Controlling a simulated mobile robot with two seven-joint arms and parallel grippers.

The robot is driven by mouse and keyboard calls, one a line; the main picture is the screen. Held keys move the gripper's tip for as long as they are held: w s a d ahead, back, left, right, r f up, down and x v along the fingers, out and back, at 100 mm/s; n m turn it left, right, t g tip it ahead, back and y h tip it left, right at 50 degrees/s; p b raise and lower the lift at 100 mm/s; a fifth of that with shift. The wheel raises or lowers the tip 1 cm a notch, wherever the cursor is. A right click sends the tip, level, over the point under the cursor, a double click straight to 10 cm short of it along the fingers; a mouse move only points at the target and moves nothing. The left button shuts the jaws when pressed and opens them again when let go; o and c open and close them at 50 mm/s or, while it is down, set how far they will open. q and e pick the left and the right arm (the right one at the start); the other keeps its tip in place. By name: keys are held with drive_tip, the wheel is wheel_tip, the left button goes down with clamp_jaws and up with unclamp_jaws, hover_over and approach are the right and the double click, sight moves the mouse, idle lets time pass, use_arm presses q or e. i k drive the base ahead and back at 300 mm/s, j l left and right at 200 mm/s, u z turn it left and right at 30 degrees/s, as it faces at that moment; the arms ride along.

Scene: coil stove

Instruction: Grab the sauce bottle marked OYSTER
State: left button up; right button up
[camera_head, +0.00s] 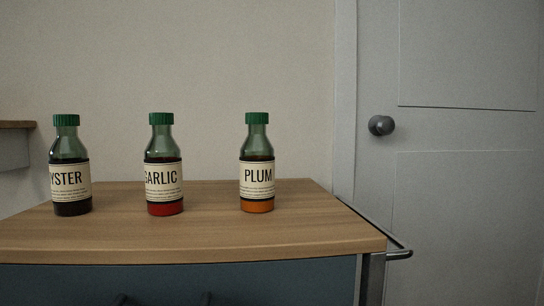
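The sauce bottle whose label reads "YSTER" (70,178), its first letter turned out of sight, stands upright at the left on a wooden cart top (215,232). It has a green cap, greenish glass and dark sauce. A bottle whose label reads "GARLIC" (163,176), its first letter partly cut off by the curve, stands upright in the middle with red sauce. A bottle marked PLUM (257,174) stands upright to the right with orange sauce. The bottles stand apart from each other. Neither of my grippers shows in the head view.
A metal rail (385,240) sticks out at the cart's right end. A grey door (465,200) with a round knob (381,125) is behind on the right. Another wooden-topped piece (15,140) is at the left edge. The cart top in front of the bottles is clear.

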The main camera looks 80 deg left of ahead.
sight(69, 168)
drive_tip(key=u, duration=0.95)
drive_tip(key=k+u, duration=0.1)
drive_tip(key=u, duration=0.9)
drive_tip(key=j+u, duration=0.1)
drive_tip(key=u, duration=0.35)
drive_tip(key=k+u, duration=0.1)
drive_tip(key=u, duration=0.4)
drive_tip(key=j+u, duration=0.1)
drive_tip(key=u, duration=0.4)
